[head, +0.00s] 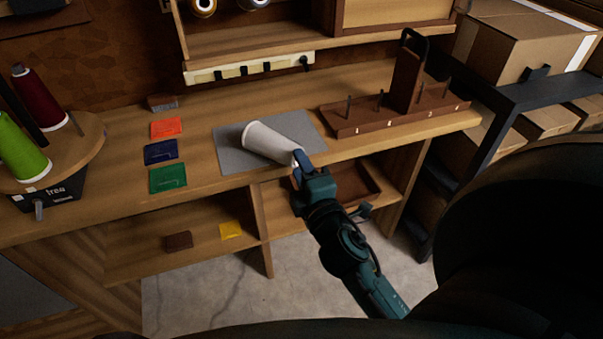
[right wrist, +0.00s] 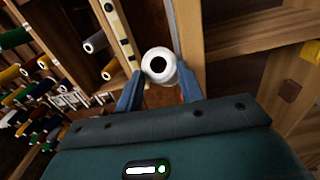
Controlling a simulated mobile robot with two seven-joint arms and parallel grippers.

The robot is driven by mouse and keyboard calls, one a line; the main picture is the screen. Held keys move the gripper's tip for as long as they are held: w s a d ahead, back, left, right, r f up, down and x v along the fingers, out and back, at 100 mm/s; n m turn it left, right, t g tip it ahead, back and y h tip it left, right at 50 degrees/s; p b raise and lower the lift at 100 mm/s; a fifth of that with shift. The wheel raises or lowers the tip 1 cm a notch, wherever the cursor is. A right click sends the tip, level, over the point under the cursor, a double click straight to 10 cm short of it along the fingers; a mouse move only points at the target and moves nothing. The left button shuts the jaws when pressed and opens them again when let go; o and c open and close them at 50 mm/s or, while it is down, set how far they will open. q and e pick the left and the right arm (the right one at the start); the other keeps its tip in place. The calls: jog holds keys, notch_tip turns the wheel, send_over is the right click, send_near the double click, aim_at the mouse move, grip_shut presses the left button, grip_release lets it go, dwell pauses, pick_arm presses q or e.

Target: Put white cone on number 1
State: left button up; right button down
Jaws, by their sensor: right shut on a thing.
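The white cone (head: 268,143) lies tilted on its side over the grey mat (head: 230,152) on the bench; I cannot tell whether it still touches the mat. My right gripper (head: 299,160) is shut on the cone's right, near end. In the right wrist view the cone's round end with a dark hole (right wrist: 159,65) sits between the two blue fingers of the right gripper (right wrist: 158,80). A brown wooden rack (head: 345,127) with several upright pegs and a tall handle stands to the right; small white number labels are on its front, too small to read surely. My left gripper is not in view.
Orange (head: 165,128), blue (head: 160,152) and green (head: 167,178) packets lie left of the mat. A round stand (head: 80,150) with green and dark red cones is far left. A shelf (head: 390,45) overhangs the bench's back. Boxes (head: 520,45) are at right.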

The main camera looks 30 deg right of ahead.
jog(key=shift+f, duration=0.15)
jog(key=c, duration=0.9)
grip_release()
